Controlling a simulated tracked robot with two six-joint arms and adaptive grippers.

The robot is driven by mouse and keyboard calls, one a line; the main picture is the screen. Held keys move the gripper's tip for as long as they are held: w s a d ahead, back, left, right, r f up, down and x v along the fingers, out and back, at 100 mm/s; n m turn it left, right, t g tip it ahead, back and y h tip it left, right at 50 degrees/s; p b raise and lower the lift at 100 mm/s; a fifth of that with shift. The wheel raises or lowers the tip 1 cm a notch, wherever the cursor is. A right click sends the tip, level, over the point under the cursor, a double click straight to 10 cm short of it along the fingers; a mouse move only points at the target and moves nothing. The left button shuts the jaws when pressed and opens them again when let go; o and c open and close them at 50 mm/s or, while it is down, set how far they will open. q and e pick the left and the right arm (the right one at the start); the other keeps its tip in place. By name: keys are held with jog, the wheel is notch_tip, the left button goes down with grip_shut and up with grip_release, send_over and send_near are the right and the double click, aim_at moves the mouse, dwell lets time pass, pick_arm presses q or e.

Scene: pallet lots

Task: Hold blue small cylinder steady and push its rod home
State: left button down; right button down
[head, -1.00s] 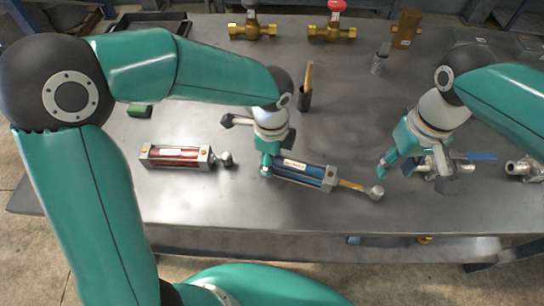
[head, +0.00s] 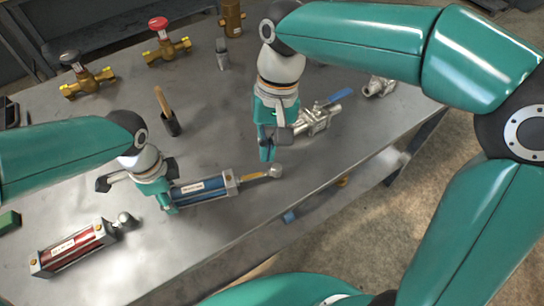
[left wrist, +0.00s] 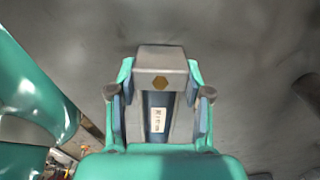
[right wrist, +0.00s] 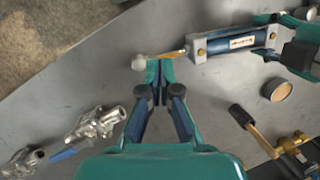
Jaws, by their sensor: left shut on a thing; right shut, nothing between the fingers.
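The blue small cylinder (head: 203,188) lies on the grey table, its brassy rod (head: 254,176) sticking out to the right with a round silver end (head: 275,171). My left gripper (head: 168,188) is shut on the cylinder's end away from the rod; the left wrist view shows its fingers (left wrist: 159,100) on both sides of the body (left wrist: 159,80). My right gripper (head: 267,150) is shut and empty, fingertips down, close by the rod's end. In the right wrist view the shut fingertips (right wrist: 159,70) are right beside the round end (right wrist: 139,62); whether they touch I cannot tell.
A red cylinder (head: 72,248) lies at the left front. A silver valve with a blue lever (head: 318,118) is just behind my right gripper. Brass valves (head: 88,82) stand at the back. The table's front edge is near the rod.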

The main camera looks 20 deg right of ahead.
pick_arm(q)
jog(key=shift+w, duration=0.1)
pick_arm(e)
jog(key=w+d+f+m+y, duration=0.2)
jog(key=d+m+y, duration=0.1)
jog(key=d+m, duration=0.4)
jog(key=w+d+f+m+y, duration=0.2)
jog(key=d+m+y, duration=0.1)
jog(key=d+m, duration=0.4)
jog(key=d, duration=0.3)
jog(key=shift+w+d+f+t+y, duration=0.2)
jog(key=shift+w+d+t+y, duration=0.1)
jog(key=shift+d+y, duration=0.1)
jog(key=shift+a, duration=0.1)
jog(key=x, duration=1)
jog(key=a, duration=0.3)
jog(key=shift+s+a, duration=0.15)
jog(key=shift+s, duration=0.1)
jog(key=shift+a, duration=0.35)
